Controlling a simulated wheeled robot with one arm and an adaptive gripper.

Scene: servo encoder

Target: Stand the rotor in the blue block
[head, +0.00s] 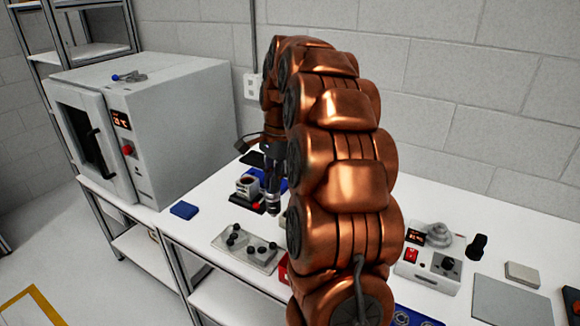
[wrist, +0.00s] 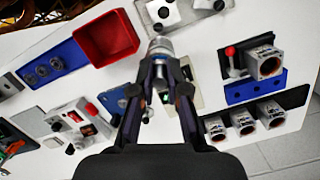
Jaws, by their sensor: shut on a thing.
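My gripper (wrist: 161,72) is shut on a short silver, banded cylinder, the rotor (wrist: 159,47), which sticks out past the fingertips. In the head view my gripper (head: 273,196) points down over the bench, and the rotor is too small to make out there. A blue block (wrist: 57,66) with several round sockets lies at the left in the wrist view, beyond the red bin and apart from my gripper. Part of it shows at the bottom of the head view (head: 412,317), cut off by the frame and my arm.
A red bin (wrist: 106,38) lies between gripper and blue block. Square housings (wrist: 242,121) stand by a blue bar (wrist: 238,91) and a red-levered fixture (wrist: 232,60). A tray with black knobs (head: 246,248), control box (head: 430,270) and oven (head: 165,125) are around.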

